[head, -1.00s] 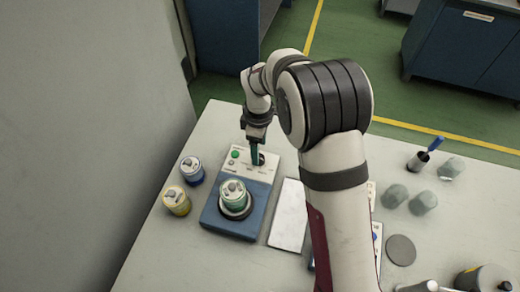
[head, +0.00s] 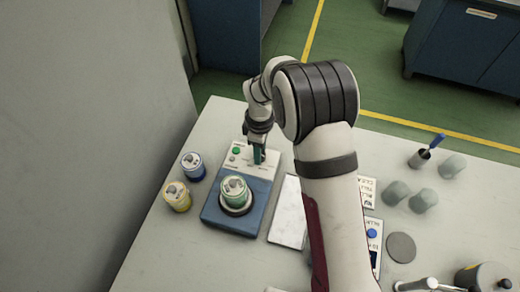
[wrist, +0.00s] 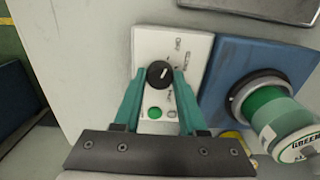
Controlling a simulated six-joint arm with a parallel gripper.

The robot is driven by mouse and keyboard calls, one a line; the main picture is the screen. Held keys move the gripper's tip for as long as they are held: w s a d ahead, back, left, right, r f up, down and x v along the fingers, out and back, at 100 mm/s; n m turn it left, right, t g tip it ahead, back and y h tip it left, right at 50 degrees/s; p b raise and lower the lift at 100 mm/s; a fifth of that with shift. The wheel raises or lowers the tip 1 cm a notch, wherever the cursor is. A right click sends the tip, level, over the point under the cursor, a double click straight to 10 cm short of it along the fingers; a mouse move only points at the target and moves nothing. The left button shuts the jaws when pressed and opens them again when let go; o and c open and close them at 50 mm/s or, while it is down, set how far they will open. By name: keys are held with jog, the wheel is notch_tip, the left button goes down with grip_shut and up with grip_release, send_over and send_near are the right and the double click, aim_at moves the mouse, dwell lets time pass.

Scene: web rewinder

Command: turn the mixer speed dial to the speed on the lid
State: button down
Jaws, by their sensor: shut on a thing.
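The mixer (head: 216,217) is a blue base with a pale control panel (head: 235,162) at its far end. The black speed dial (wrist: 159,74) with a white pointer mark sits on that panel in the wrist view. My gripper (head: 259,160) points down over the panel. In the wrist view its green fingers (wrist: 160,80) are shut on the dial, one on each side. A green-banded can (head: 234,190) stands upright on the mixer. Its lid (wrist: 304,150) shows the letters "GREEN"; I cannot read a speed there.
A blue-banded can (head: 193,167) and a yellow-banded can (head: 177,196) stand left of the mixer. A white plate (head: 288,213) lies to its right. Grey-green cups (head: 424,200) and a pen holder (head: 419,158) stand further right. A green button (wrist: 155,112) is beside the dial.

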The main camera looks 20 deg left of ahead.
jog(key=shift+m, duration=0.3)
jog(key=m, duration=0.3)
jog(key=shift+m, duration=2.5)
jog(key=shift+c, duration=2.3)
grip_release()
notch_tip(320, 180, up, 16)
